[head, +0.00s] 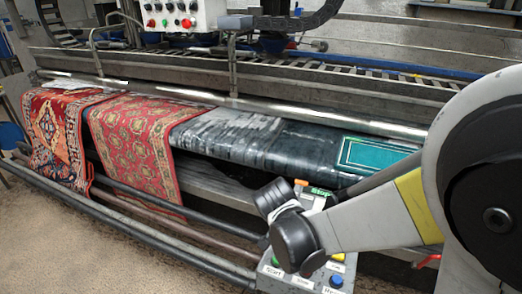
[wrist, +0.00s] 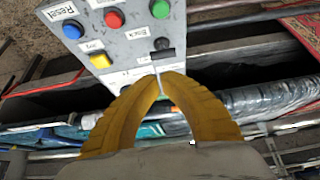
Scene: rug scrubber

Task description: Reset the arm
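My gripper (wrist: 162,76) has yellow curved fingers, with the tips brought close together over the control panel (wrist: 133,46) in the wrist view. A thin grey stalk (wrist: 157,80) with a dark bar above it shows between the tips; I cannot tell whether they touch it. On the panel are a blue button (wrist: 72,30) by the "Reset" label, a red button (wrist: 115,18), a green button (wrist: 160,8) and a yellow button (wrist: 100,60). In the head view my arm partly covers the panel (head: 306,278), and the fingers are hidden.
Two red patterned rugs, one at the far left (head: 50,130) and one beside it (head: 135,135), hang over the machine's roller. A teal mat (head: 375,155) lies at its right. Metal rails (head: 150,210) run along the front. Open floor (head: 60,250) lies at lower left.

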